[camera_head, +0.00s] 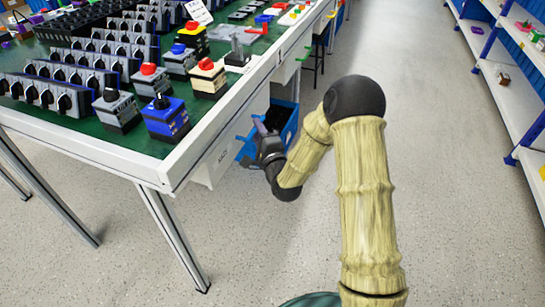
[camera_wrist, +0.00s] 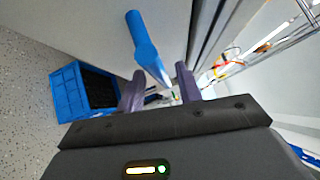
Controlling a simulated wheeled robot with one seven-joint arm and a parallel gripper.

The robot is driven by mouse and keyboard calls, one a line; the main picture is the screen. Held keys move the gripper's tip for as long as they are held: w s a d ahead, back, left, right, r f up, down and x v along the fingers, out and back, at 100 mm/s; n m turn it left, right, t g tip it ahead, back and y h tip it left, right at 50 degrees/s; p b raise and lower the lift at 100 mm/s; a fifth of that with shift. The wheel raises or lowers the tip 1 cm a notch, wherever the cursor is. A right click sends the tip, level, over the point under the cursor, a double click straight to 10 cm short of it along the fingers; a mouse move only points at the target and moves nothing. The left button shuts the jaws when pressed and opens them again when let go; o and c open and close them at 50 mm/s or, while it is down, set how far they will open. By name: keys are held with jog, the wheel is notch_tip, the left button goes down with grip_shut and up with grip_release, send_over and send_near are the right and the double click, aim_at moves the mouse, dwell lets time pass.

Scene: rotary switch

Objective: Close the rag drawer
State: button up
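The drawer (camera_head: 212,165) is a white panel under the table's right edge in the head view, with a small dark label that is hard to read. How far it stands out is hard to tell. A blue bar handle (camera_wrist: 143,36) shows in the wrist view against a pale grey panel (camera_wrist: 85,25). My gripper (camera_head: 256,150) is beside the drawer, below the tabletop. In the wrist view its two purple fingers (camera_wrist: 160,78) are apart, with the near end of the handle appearing between them. I cannot tell whether they touch it.
A blue crate (camera_head: 289,130) with dark contents is behind my gripper under the table; it also shows in the wrist view (camera_wrist: 63,92). The green tabletop (camera_head: 95,128) holds many switches. Shelves (camera_head: 513,95) stand at right. The floor between is clear.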

jog(key=p+v, duration=0.7)
jog(key=v, duration=0.8)
jog(key=shift+s, duration=0.35)
